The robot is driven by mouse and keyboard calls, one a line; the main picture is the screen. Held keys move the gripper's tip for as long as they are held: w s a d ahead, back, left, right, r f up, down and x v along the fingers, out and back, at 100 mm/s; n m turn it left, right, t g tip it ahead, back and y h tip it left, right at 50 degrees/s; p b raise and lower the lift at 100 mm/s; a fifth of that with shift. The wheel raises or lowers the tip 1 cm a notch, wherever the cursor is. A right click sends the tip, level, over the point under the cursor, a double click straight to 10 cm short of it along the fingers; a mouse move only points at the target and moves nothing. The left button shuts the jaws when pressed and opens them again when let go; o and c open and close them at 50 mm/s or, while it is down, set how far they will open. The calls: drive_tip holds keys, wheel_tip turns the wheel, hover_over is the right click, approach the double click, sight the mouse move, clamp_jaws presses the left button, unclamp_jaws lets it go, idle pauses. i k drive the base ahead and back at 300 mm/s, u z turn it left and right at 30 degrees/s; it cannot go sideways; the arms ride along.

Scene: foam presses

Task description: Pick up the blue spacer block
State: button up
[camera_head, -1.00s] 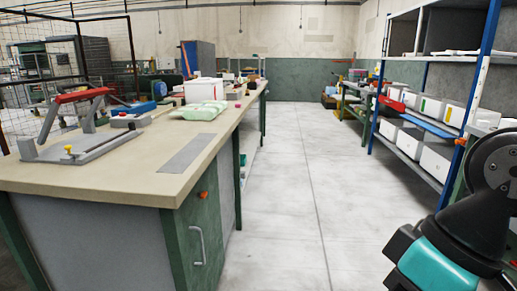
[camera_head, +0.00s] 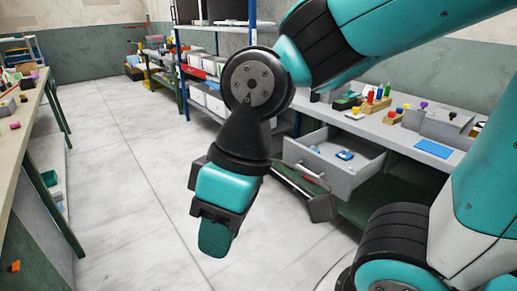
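A small blue piece (camera_head: 345,155) lies in the open grey drawer (camera_head: 335,181) below the right-hand bench. It may be the blue spacer block, but it is too small to make out its shape. A flat blue piece (camera_head: 433,148) lies on the bench top. My arm hangs across the middle of the view, with its wrist left of the drawer. A dark part to the right of the wrist seems to be my gripper (camera_head: 318,198), in front of and below the drawer in the picture. Its fingertips are not clear, and I see nothing held.
The right-hand bench (camera_head: 398,137) carries several coloured knobs and a grey fixture (camera_head: 445,123). A shelf rack with white bins (camera_head: 215,104) stands behind my arm. A wooden-topped bench (camera_head: 25,110) is at the left edge. The floor (camera_head: 125,150) between is clear.

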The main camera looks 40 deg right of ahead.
sight(344, 155)
drive_tip(key=z, duration=1.8)
drive_tip(key=k, duration=0.55)
drive_tip(key=u, duration=0.4)
drive_tip(key=i, duration=1.6)
drive_tip(key=z, duration=0.7)
